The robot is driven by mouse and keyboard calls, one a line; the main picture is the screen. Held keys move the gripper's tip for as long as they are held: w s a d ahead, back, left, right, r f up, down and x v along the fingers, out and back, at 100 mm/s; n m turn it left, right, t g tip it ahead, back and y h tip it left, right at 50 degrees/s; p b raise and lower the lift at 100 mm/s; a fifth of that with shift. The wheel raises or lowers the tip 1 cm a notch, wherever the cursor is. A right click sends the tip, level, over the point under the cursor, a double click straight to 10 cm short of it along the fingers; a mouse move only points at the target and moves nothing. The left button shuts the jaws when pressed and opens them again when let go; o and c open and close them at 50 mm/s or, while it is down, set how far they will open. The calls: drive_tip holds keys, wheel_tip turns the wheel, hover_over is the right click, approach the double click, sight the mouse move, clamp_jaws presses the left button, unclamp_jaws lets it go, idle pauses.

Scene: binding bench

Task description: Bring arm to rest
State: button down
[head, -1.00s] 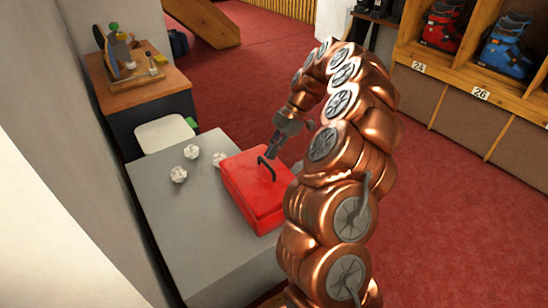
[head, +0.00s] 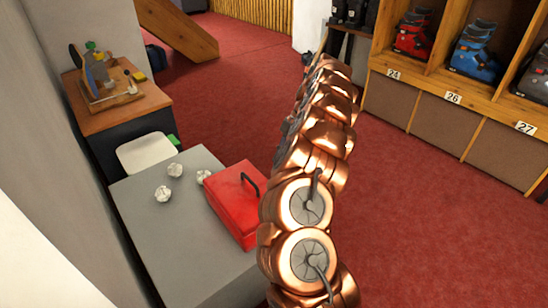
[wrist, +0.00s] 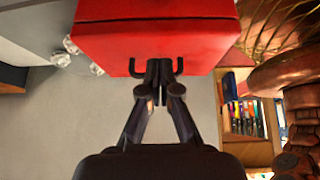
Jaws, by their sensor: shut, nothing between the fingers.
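My arm is raised along the right side of the bench in the head view, and it hides my gripper there. In the wrist view my gripper (wrist: 160,75) is shut and empty. Its fingertips overlap the dark handle of the red box in that picture, but I cannot tell the gap between them. The red box (head: 231,212) sits closed on the grey bench (head: 198,258), its dark handle (head: 251,184) upright on the lid. The box also fills the top of the wrist view (wrist: 155,38).
Crumpled white papers (head: 163,193) lie left of the box. A white bin (head: 147,153) stands behind the bench, near a wooden-topped cabinet (head: 120,110) with tools. Boot cubbies (head: 440,95) line the right. Red carpet (head: 420,220) is clear between.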

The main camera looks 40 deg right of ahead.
drive_tip(key=shift+d, duration=0.3)
drive_tip(key=s+a+r+m+g+h+p, duration=0.1)
drive_tip(key=s+a+r+m+p, duration=0.15)
drive_tip(key=a+r+p, duration=0.85)
drive_tip(key=s+a+r+m+g+p, duration=0.15)
drive_tip(key=s+a+r+p, duration=0.35)
drive_tip(key=a+r, duration=1.1)
drive_tip(key=s+a+r+m+h+p, duration=0.15)
drive_tip(key=s+r+m+p, duration=0.25)
drive_tip(key=s+r+p, duration=0.4)
drive_tip(key=s+a+r+m+h+p, duration=0.1)
drive_tip(key=s+r+m+h+p, duration=0.3)
drive_tip(key=s+r+p, duration=0.5)
drive_tip(key=s+d+r+m+p, duration=0.1)
drive_tip(key=s+d+m+p, duration=0.1)
drive_tip(key=s+m, duration=0.4)
drive_tip(key=s+p, duration=0.1)
drive_tip(key=s, duration=0.3)
drive_tip(key=shift+d+r+t, duration=0.15)
drive_tip(key=shift+r+t, duration=0.05)
drive_tip(key=shift+t, duration=0.15)
